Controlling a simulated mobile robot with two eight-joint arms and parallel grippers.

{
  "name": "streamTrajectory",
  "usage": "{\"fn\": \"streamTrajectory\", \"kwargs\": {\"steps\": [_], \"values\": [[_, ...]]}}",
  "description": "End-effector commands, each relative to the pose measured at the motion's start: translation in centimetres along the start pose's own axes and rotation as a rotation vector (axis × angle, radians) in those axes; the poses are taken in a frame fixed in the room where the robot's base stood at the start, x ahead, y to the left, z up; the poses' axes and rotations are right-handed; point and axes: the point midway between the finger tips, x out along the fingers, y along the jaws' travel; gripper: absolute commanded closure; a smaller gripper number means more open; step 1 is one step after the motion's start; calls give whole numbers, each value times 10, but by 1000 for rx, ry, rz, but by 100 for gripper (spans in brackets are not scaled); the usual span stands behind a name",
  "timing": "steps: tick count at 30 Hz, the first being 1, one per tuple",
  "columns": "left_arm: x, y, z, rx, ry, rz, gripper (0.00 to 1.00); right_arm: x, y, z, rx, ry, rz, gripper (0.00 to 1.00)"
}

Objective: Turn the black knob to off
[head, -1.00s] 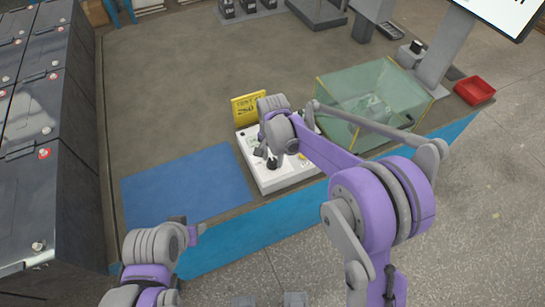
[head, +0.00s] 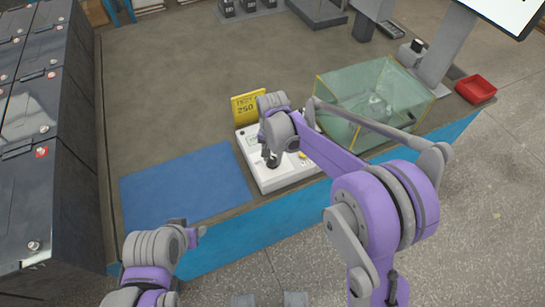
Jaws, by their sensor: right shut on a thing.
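The black knob (head: 273,162) is on the top face of a white control box (head: 277,181) near the front edge of the table. My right gripper (head: 270,153) reaches down over the box and is shut on the knob. The wrist hides part of the box and the knob's marking cannot be read. My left gripper (head: 197,235) is low at the left, in front of the table edge, apart from the box; its fingers are too small to read.
A yellow sign (head: 246,107) stands behind the box. A blue mat (head: 188,184) lies to its left, and a clear green-tinted case (head: 372,100) stands to its right. A red tray (head: 476,88) is at the right edge. Large black batteries (head: 40,175) line the left side.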

Motion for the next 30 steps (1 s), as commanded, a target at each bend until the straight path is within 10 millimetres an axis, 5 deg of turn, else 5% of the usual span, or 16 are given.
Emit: {"fn": "streamTrajectory", "kwargs": {"steps": [18,30], "values": [[17,0,14,0,-9,0,50,0,0,0,-559,1,0,100],[21,0,17,0,-11,0,50,0,0,0,-766,1,0,100]]}}
